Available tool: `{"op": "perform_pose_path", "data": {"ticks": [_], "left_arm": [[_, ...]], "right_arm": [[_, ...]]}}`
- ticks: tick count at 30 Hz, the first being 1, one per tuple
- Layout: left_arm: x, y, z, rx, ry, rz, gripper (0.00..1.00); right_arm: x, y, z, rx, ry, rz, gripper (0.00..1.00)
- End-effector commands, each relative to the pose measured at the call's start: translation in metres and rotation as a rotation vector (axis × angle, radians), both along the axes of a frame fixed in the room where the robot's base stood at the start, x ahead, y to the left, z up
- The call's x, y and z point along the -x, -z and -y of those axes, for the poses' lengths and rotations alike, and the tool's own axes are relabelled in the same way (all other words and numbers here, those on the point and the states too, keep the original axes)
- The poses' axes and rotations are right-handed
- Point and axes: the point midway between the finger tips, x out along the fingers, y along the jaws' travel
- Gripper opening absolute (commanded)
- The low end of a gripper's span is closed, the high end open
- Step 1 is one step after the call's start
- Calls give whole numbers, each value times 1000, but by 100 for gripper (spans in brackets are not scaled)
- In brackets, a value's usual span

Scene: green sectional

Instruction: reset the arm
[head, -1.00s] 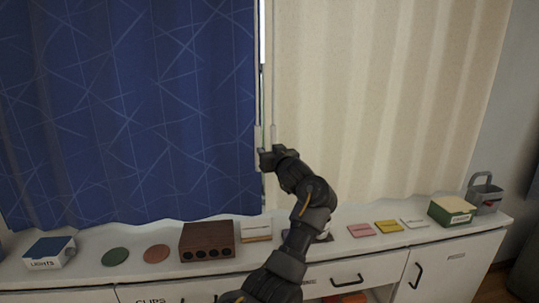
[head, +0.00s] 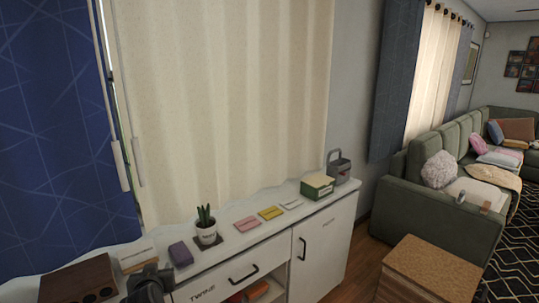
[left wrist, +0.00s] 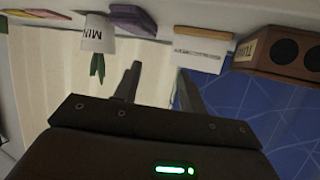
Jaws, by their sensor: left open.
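My left gripper (head: 150,284) is low in the head view, at the front edge of the white cabinet (head: 240,208), near the dark wooden block with round holes (head: 78,282). In the left wrist view its two fingers (left wrist: 158,85) are apart with nothing between them. That view looks upside down, with a labelled white pot (left wrist: 98,34) and the wooden block (left wrist: 285,50) at its top. My right arm and gripper do not show.
On the cabinet top stand a potted plant (head: 206,228), a purple block (head: 181,254), coloured cards (head: 270,213), a green box (head: 317,187) and a grey caddy (head: 339,168). A wooden side table (head: 430,270) and green sofa (head: 440,210) are at the right.

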Motion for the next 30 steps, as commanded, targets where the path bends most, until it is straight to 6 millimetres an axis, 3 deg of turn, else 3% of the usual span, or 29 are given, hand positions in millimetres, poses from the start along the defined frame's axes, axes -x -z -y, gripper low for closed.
{"op": "perform_pose_path", "data": {"ticks": [1,6,9,12,18,27,30], "left_arm": [[32,30,9,13,53,-71,41],[142,101,44,58,214,-324,41],[199,124,58,71,275,-450,41],[244,136,66,75,315,-547,41],[314,148,76,75,367,-699,41],[399,149,83,60,418,-882,41],[387,178,85,64,416,-886,41]], "right_arm": [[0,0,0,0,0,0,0],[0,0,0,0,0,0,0],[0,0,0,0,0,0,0],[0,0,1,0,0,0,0],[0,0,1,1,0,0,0],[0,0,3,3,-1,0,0],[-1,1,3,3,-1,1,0]]}}
